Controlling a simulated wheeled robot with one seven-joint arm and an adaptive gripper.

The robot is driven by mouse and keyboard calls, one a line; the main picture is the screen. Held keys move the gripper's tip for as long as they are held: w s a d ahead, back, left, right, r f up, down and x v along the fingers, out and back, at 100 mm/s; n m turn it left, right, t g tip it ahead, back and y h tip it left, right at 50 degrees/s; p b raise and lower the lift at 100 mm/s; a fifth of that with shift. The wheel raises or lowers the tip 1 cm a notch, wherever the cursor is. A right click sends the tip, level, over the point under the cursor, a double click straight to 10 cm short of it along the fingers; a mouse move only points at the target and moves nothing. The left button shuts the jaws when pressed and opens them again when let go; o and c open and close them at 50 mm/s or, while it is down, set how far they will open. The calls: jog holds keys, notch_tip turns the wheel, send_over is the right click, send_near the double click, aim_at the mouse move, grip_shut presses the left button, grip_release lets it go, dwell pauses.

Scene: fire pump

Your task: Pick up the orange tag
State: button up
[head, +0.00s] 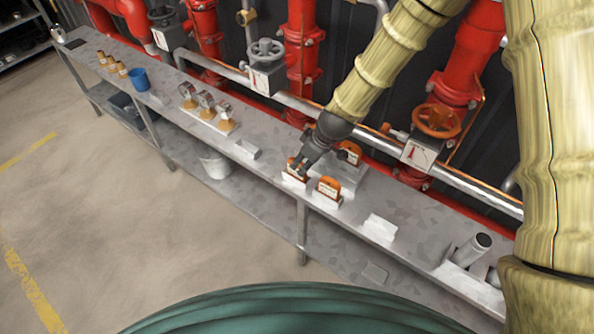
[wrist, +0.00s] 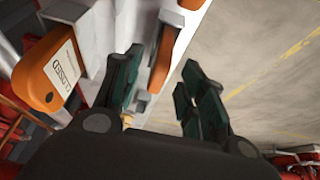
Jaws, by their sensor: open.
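Three orange tags stand in pale holders on the grey bench in the head view: one at the front (head: 329,187), one behind (head: 350,152), and one at the left (head: 290,164), partly hidden by my gripper. My gripper (head: 298,168) is open and low at the left tag. In the wrist view, the open fingers (wrist: 162,82) have an orange tag (wrist: 160,62) edge-on in the gap between them, nearer the left finger. I cannot tell whether it touches. Another orange tag with a white label (wrist: 52,72) lies left of the fingers.
The bench (head: 405,222) also holds a blue cup (head: 139,79), several gauges (head: 206,104) and a grey cylinder (head: 473,248). Red pipes and a silver pipe (head: 370,140) run behind it, with an orange handwheel (head: 437,120). The floor in front is clear.

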aim_at(297, 171)
jog(key=shift+a, duration=0.15)
jog(key=shift+w+a+f+p, duration=0.2)
jog(key=shift+w+a+f, duration=0.2)
jog(key=shift+f, duration=0.2)
jog(key=shift+w+a+f+p, duration=0.25)
jog(key=shift+a+f, duration=0.1)
jog(key=shift+f, duration=0.25)
jog(key=shift+x, duration=1)
jog(key=shift+s, duration=0.1)
grip_shut()
